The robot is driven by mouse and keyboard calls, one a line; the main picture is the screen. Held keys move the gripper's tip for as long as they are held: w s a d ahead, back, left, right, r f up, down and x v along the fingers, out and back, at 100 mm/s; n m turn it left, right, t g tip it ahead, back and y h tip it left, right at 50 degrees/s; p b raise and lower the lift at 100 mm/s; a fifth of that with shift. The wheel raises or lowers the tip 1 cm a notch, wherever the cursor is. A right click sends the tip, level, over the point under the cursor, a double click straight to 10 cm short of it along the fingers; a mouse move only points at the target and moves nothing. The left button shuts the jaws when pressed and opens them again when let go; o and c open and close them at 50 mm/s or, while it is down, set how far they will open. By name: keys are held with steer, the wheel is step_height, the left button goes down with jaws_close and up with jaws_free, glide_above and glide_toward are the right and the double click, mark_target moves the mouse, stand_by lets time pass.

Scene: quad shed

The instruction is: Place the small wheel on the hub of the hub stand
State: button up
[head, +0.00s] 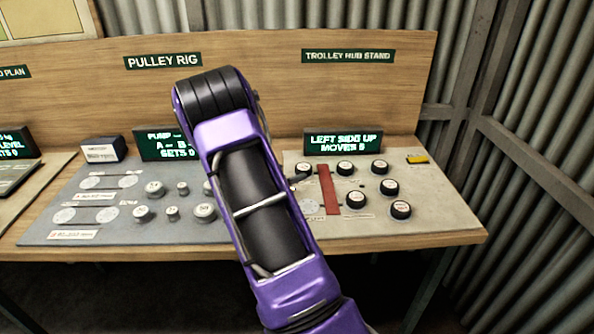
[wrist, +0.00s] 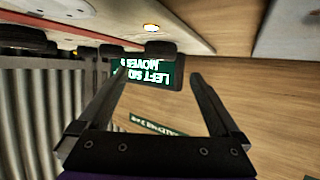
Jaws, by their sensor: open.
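The trolley hub stand area is a pale board (head: 445,205) at the right of the bench in the head view. It carries several black round pieces with white tops, one at its front right (head: 401,209), and a red bar (head: 329,188). I cannot tell which piece is the small wheel or the hub. My gripper (wrist: 158,77) is open and empty in the wrist view, its fingers spread in front of the display (wrist: 147,74).
The display (head: 343,142) reads "LEFT SIDE UP MOVES 0" and stands behind the pale board. A grey pulley-rig board (head: 115,225) with several knob-like pieces lies to the left. A wooden back panel (head: 290,100) rises behind. Corrugated metal walls (head: 535,120) close the right side.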

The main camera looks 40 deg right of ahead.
steer(key=shift+v, duration=1.35)
